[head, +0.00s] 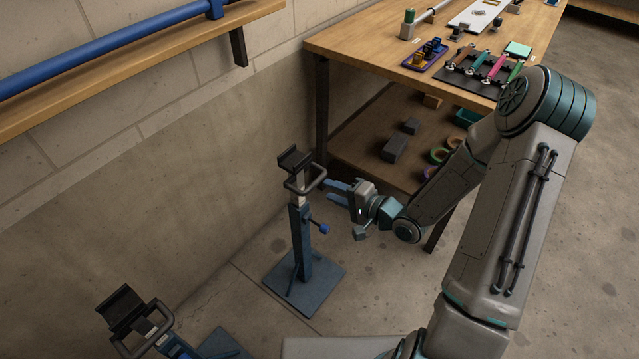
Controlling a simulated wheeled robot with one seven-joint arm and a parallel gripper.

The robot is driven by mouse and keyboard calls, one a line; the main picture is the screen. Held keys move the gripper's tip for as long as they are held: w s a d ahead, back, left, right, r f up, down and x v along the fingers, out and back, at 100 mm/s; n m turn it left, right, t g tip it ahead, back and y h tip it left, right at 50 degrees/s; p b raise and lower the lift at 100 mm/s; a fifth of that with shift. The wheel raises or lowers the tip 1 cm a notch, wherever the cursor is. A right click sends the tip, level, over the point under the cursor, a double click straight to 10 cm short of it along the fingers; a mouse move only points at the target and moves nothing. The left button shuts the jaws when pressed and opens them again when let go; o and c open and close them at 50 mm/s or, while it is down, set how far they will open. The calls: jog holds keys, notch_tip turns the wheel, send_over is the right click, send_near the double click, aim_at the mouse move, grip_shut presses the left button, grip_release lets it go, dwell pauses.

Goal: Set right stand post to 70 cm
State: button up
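The right stand (302,246) stands upright on a square blue-grey base plate, near the wall. Its post (299,198) rises from the blue sleeve and carries a black cradle (294,160) and a dark loop handle (318,178). A blue knob (323,229) sticks out from the right of the sleeve's upper part. My gripper (327,190) is just right of the handle, its two blue fingers pointing left with a gap between them. It is open and seems empty. I cannot tell whether the fingertips touch the handle. Any height scale on the post is too small to read.
A second stand (152,328) with a black cradle is at the lower left, partly cut off. A wooden workbench (345,42) with tools and a lower shelf (365,150) stands behind my arm. A wall shelf holds a blue tube (110,45). Floor right of the right stand is clear.

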jog(key=v, duration=0.7)
jog(key=shift+p, duration=0.45)
jog(key=d+r+n+g+h+p, duration=0.1)
jog(key=d+r+n+h+p, duration=0.2)
jog(key=d+r+h+p, duration=0.35)
jog(key=d+r+n+g+h+p, duration=0.2)
jog(key=d+r+h+p, duration=0.15)
jog(key=r+h, duration=0.55)
jog(key=s+a+r+n+g+y+p, duration=0.1)
jog(key=s+a+r+g+p, duration=0.1)
jog(key=s+r, duration=0.6)
jog(key=s+a+r+n+g+y+p, duration=0.1)
jog(key=s+a+r+y+p, duration=0.1)
jog(key=s+r, duration=0.7)
jog(key=shift+a+r+g+p, duration=0.4)
jog(key=shift+a+r+p, duration=0.15)
jog(key=shift+p, duration=0.2)
